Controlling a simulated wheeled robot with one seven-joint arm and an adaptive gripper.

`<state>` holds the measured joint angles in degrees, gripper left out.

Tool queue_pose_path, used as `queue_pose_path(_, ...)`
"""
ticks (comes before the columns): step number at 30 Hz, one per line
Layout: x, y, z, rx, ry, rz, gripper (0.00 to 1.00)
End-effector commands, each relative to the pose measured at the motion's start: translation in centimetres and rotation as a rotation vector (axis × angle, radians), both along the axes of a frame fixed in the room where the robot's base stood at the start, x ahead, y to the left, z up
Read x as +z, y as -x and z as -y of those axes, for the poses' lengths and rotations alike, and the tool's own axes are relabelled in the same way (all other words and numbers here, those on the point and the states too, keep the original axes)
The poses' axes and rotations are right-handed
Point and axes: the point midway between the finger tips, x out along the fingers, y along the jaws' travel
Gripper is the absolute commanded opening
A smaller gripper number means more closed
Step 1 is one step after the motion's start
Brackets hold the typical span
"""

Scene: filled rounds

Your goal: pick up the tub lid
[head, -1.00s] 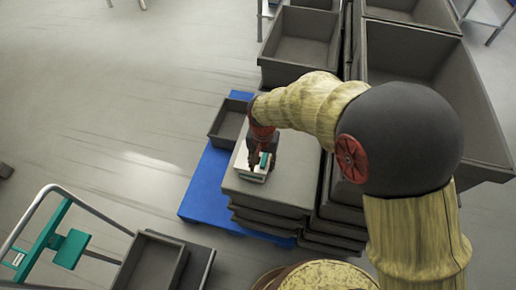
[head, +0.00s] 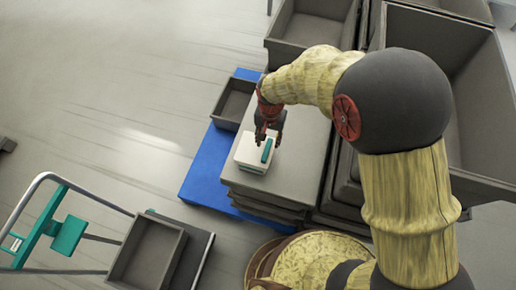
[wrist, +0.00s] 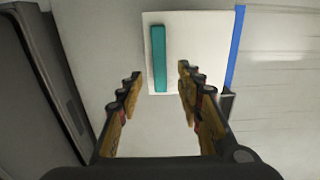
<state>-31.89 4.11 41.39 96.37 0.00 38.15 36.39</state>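The tub lid (head: 247,149) is a white square with a raised teal bar (head: 266,151) as a handle. It appears level, on a low pale tub on top of a stack of grey crates. In the wrist view the lid (wrist: 202,45) and its teal bar (wrist: 159,58) show ahead of the fingers. My gripper (head: 269,138) is open and empty, close to the bar's far end in the head view. In the wrist view my gripper (wrist: 159,72) has a fingertip on each side of the bar, nearer on the left. I cannot tell the height gap.
The grey stack top (head: 300,165) is otherwise bare, on a blue pallet (head: 204,175). A small grey bin (head: 233,103) stands beside it. Large grey crates (head: 430,70) rise at the right. Open floor lies left.

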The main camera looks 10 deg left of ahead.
Motion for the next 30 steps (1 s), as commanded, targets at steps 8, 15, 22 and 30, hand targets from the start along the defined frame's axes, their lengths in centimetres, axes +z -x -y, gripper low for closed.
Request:
queue_pose_path(8, -3.4, 0.1, 0.0, 0.000, 0.000, 0.001, 0.36)
queue_pose_path(15, -3.4, 0.1, 0.0, 0.000, 0.000, 0.001, 0.34)
queue_pose_path(22, -3.4, 0.1, 0.0, 0.000, 0.000, 0.001, 0.21)
queue_pose_path(30, -3.4, 0.1, 0.0, 0.000, 0.000, 0.001, 0.06)
